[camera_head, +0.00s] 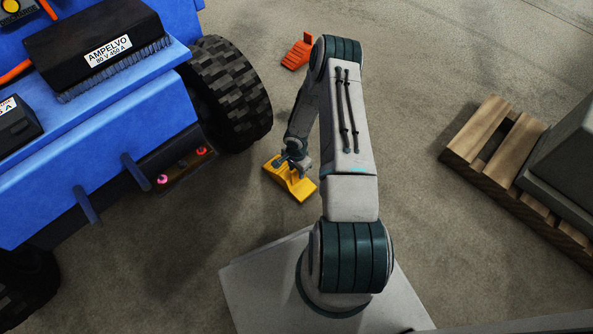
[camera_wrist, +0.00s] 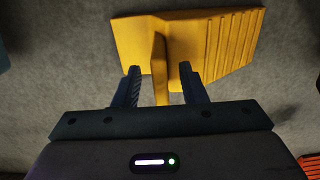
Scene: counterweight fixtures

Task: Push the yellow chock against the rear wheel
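The yellow chock (camera_head: 291,183) lies on the floor, below and right of the big black treaded wheel (camera_head: 232,92) of the blue vehicle. A strip of bare floor shows between chock and wheel. My gripper (camera_head: 291,162) is low at the chock's upper side and covers part of it. In the wrist view the chock (camera_wrist: 215,40) shows its ribbed slope at right and a raised handle bar at its middle. My gripper (camera_wrist: 160,80) has its fingers apart, one on each side of the bar, with gaps showing. The wheel is not clear in the wrist view.
An orange chock (camera_head: 298,52) lies on the floor beyond my arm, right of the wheel. The blue vehicle (camera_head: 120,150) fills the left, with a second wheel (camera_head: 25,290) at lower left. A wooden pallet (camera_head: 478,130) with a grey block stands at right. Floor between is clear.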

